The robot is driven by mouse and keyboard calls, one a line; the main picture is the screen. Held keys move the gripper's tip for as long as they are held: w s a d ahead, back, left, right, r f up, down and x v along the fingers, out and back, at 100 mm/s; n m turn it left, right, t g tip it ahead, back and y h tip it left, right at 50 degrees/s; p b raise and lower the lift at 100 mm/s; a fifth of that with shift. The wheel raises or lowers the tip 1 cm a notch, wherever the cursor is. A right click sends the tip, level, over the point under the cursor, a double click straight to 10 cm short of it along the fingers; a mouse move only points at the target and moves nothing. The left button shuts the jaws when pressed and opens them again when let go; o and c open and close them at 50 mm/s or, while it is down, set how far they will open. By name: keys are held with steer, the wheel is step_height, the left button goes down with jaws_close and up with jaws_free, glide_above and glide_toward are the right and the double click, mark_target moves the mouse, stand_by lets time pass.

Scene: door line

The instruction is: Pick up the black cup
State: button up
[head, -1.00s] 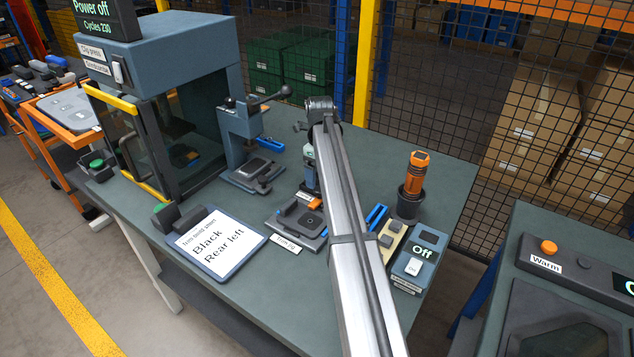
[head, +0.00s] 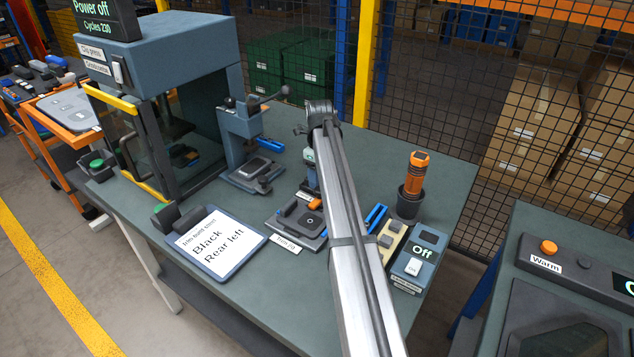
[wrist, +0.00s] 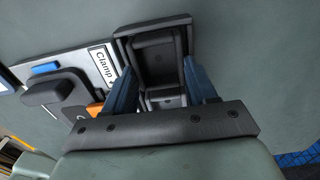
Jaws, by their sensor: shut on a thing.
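A black, hollow, rectangular piece, which looks like the black cup (wrist: 154,48), shows in the wrist view between the fingers of my gripper (wrist: 159,66). The two blue fingers are shut on its sides. I look down into its recess, and its near end is partly cut off by the gripper body. Whether it rests on a surface or is clear of it, I cannot tell.
The trim jig (head: 291,226) and its Clamp label (wrist: 103,65) are close left of the gripper. A round pot (head: 408,203) with an orange-topped tool and a box reading Off (head: 417,262) stand right of my arm. A build sheet (head: 212,242) lies left; the press (head: 170,45) stands behind.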

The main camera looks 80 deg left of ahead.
steer(key=shift+r, duration=0.1)
step_height(320, 180, up, 10)
steer(key=o, duration=0.5)
steer(key=c, duration=0.6)
steer(key=s+d+f, duration=0.1)
steer(key=s+d, duration=0.2)
steer(key=d, duration=0.5)
steer(key=s+d, duration=0.2)
steer(key=d, duration=0.6)
steer(key=shift+f, duration=2.9)
